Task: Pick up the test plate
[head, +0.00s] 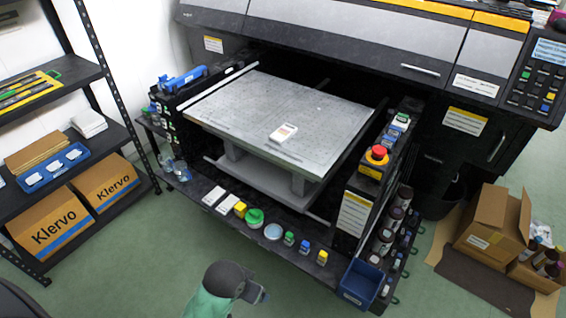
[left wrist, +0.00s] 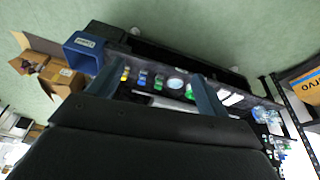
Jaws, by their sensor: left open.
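The test plate appears to be the small white card-like piece (head: 283,133) with a coloured edge. It lies flat on the grey printer bed (head: 240,105), near the middle. My left gripper (head: 261,292) is open and empty at the bottom of the head view, in front of the printer and well apart from the plate. In the left wrist view, the two dark fingers (left wrist: 157,82) are spread, with the shelf of small bottles beyond them. I cannot make out the test plate in that view. My right gripper is not in view.
A front ledge holds several bottles and a green-lidded jar (head: 254,217). A blue bin (head: 361,282) is at its right end. A red emergency button (head: 377,153) stands right of the bed. The printer hood (head: 350,45) overhangs the back. Shelving (head: 110,135) is at left; the floor in front is clear.

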